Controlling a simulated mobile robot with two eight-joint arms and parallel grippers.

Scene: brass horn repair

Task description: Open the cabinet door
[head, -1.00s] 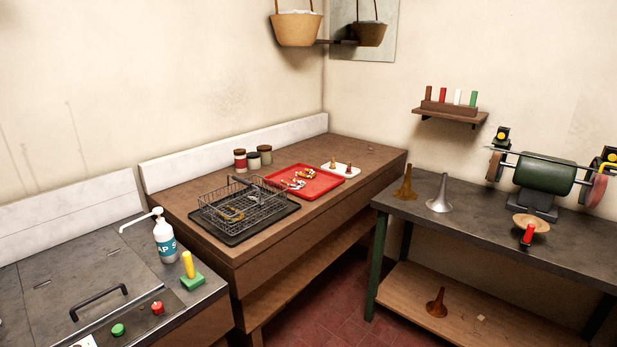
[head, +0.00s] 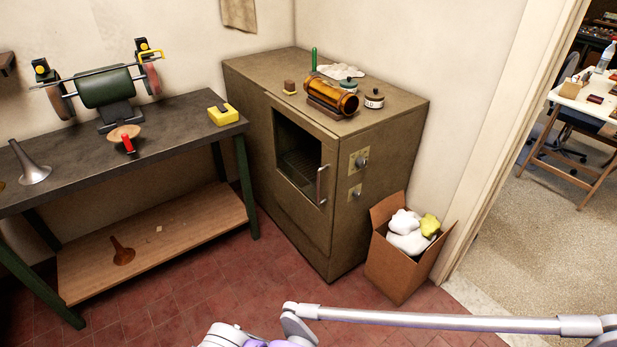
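The cabinet (head: 382,145) is an olive-brown metal box standing in the corner beside the bench. Its front door (head: 262,170) has a dark window (head: 299,151) with a rack showing through it. The door looks shut, though a small gap would be hard to tell. A vertical metal handle (head: 320,186) is on the door's right side. Links of my arm cross the bottom of the head view, well in front of the cabinet and apart from it. No gripper fingertips show in the head view.
A dark workbench (head: 185,135) with a grinder (head: 106,87) stands left of the cabinet. A cardboard box (head: 393,268) of rags sits right of it, near the doorway. A brass cylinder (head: 330,94) and jars lie on top. Red tiled floor (head: 235,282) before the cabinet is clear.

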